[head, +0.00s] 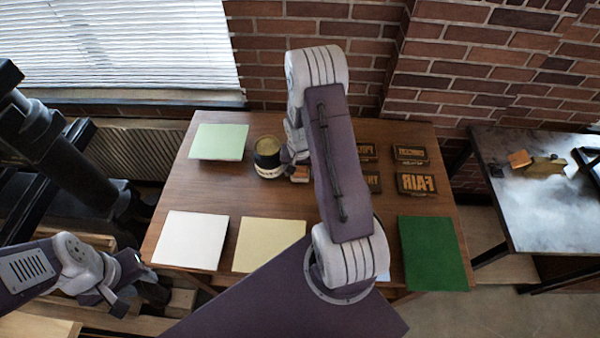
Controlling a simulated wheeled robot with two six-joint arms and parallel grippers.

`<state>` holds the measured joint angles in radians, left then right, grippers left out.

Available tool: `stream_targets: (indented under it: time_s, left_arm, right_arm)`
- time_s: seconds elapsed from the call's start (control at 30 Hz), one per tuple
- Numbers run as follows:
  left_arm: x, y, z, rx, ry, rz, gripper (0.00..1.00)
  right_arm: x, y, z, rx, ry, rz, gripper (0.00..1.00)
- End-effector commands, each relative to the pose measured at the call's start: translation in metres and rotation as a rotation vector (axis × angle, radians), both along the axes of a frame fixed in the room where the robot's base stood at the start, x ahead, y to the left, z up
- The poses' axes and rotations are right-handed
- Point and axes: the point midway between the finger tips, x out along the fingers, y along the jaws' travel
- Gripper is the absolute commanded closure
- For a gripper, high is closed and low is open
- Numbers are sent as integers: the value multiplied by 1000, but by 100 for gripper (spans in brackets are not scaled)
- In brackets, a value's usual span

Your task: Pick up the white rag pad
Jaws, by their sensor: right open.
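The white pad (191,239) lies flat at the front left of the brown table. My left gripper (142,280) is low at the left, beside the table's front left corner and apart from the white pad; its jaw gap is not clear. My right arm crosses the middle of the table. My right gripper (290,157) is open beside a dark can (267,160) with a yellowish top, mostly hidden behind the arm. A small orange-brown piece (300,175) shows just below it; I cannot tell whether they touch.
A pale yellow pad (268,244) lies right of the white pad. A light green pad (219,141) is at the back left, a dark green pad (432,253) at the front right. Lettered blocks (416,184) stand right of my arm. A black press (60,150) stands left.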

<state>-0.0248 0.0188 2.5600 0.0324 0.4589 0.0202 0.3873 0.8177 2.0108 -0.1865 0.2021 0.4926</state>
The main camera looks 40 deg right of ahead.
Motion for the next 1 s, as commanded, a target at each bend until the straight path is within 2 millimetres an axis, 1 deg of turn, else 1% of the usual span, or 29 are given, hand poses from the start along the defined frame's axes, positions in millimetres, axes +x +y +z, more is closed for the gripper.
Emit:
stream_targets:
  time_s: [0.2,0.23,0.27,0.3,0.37,0.4,0.63,0.73,0.87,0.97,1.0]
  left_arm:
    - [0,0,0,0,0,0,64]
    - [0,0,0,0,0,0,64]
    - [0,0,0,0,0,0,64]
    - [0,0,0,0,0,0,64]
    - [0,0,0,0,0,0,64]
    - [0,0,0,0,0,0,64]
    - [0,0,0,0,0,0,64]
    - [0,0,-1,0,0,0,64]
    - [0,0,-2,0,0,0,64]
    - [0,0,-5,0,0,0,64]
    - [0,0,-6,0,0,0,64]
  right_arm:
    - [0,0,-2,-1,-1,-1,30]
    - [0,0,-2,-1,-1,-1,36]
    - [0,0,-2,-1,-1,-1,44]
    - [0,0,-2,-1,-1,-1,55]
    - [0,0,-2,-1,-1,-1,72]
    - [0,0,-2,-1,-1,-1,82]
    - [0,0,-1,-1,-1,-1,82]
    - [1,-1,4,-1,-3,-1,82]
    - [1,-1,21,-2,-5,-1,82]
    - [1,-1,41,-2,-6,-1,82]
    - [-8,-4,44,-1,-3,-5,82]
